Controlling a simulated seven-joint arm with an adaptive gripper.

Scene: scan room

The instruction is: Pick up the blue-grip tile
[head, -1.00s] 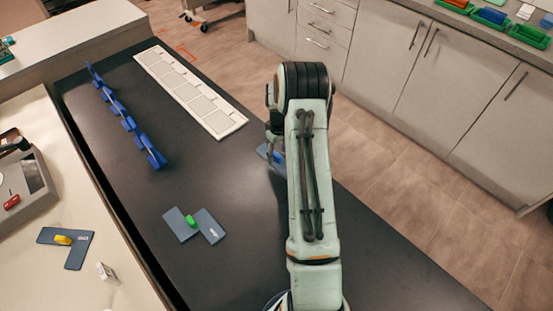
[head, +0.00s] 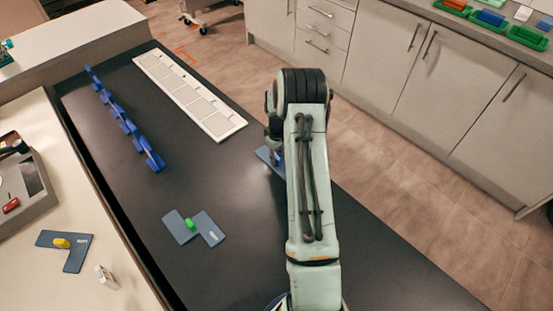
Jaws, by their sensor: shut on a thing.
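The blue-grip tile (head: 264,155) is a blue-grey plate on the dark bench top, mostly hidden behind my arm. Only its left part shows, with a bit of blue by the fingers. My gripper (head: 275,160) is over this tile and partly hidden by my own arm. It is shut on the tile's grip. I cannot tell whether the tile is clear of the bench.
A green-grip tile (head: 180,227) lies on the bench at lower left. A yellow-grip tile (head: 73,258) lies on the pale counter. A white tray with several square recesses (head: 236,126) and a blue rack (head: 152,158) are farther back. The middle bench is clear.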

